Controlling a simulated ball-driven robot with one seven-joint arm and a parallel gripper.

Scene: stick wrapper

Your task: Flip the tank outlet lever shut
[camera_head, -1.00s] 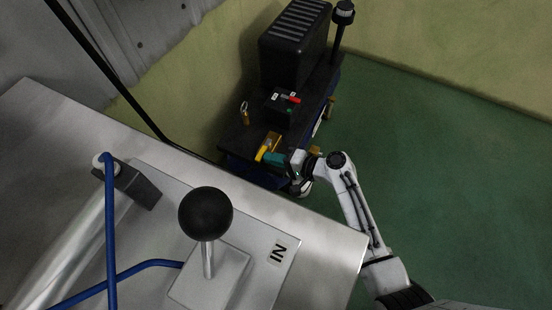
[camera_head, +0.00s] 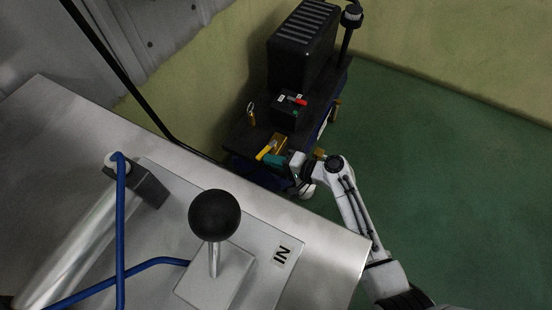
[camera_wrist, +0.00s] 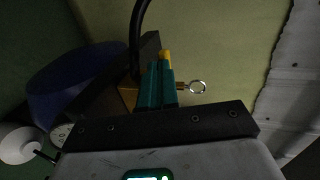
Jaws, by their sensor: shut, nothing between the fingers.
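The yellow outlet lever (camera_head: 266,150) sticks out from a brass valve body (camera_head: 280,141) at the front edge of the black cart. My gripper (camera_head: 273,159) has teal fingers, shut together and empty, right beside the lever; I cannot tell whether they touch. In the wrist view the shut fingers (camera_wrist: 157,86) point at the valve, with a bit of yellow lever (camera_wrist: 165,54) showing just beyond their tips and part of the brass body (camera_wrist: 128,96) to their left. The fingers hide most of the lever there. A blue tank (camera_wrist: 82,82) shows at the left.
A brass ring pin (camera_head: 251,113), a small black box with a red switch (camera_head: 297,99) and a tall ribbed black box (camera_head: 302,48) stand on the cart. A steel bench with a black-knobbed lever (camera_head: 214,216) and blue hose fills the near left. Green floor is free at right.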

